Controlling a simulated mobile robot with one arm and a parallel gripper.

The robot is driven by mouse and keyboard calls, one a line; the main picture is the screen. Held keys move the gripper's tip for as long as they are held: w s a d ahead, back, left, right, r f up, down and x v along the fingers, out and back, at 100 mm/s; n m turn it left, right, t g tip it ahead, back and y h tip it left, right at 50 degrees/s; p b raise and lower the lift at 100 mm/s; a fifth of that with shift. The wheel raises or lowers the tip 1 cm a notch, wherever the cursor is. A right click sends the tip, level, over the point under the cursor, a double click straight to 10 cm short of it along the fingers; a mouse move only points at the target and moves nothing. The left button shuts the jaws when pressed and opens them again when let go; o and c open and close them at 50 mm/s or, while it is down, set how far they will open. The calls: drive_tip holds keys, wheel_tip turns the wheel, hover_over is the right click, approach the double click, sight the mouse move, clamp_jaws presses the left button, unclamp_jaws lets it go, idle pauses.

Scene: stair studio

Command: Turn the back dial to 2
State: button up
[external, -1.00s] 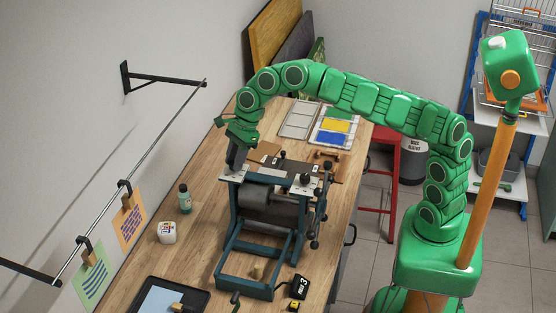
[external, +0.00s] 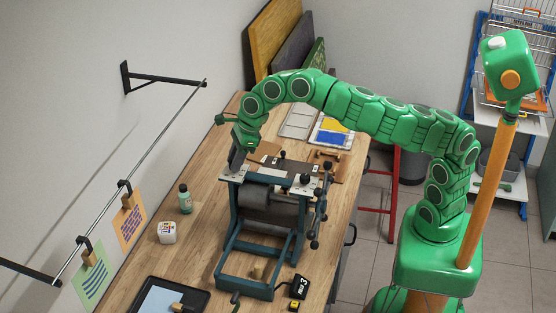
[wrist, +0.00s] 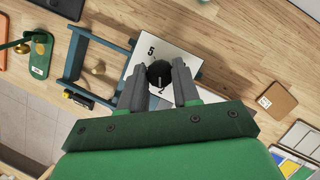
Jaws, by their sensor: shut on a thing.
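The back dial (wrist: 159,73) is a black round knob on a white plate (wrist: 184,62) at the press's far corner. The plate shows a 5 above the knob and a 2 below it. A small light mark seems to sit on the knob's lower edge, near the 2, but is too small to read surely. My gripper (wrist: 159,84) is shut on this knob, one finger at each side. In the external view my gripper (external: 236,162) reaches down onto the press (external: 229,222) and hides the dial. The other dial (external: 305,179) stands free to the right.
The press stands on a wooden bench (external: 140,255). A green bottle (external: 185,199), a white jar (external: 167,233) and a dark tray (external: 140,289) lie to its left and front. A wall rail with clipped prints (external: 130,222) is at left. Colored sheets (external: 333,128) lie behind.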

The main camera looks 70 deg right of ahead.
drive_tip(key=shift+d, duration=0.1)
drive_tip(key=o, duration=1)
drive_tip(key=shift+o, duration=0.2)
drive_tip(key=v, duration=0.7)
drive_tip(key=shift+r, duration=0.4)
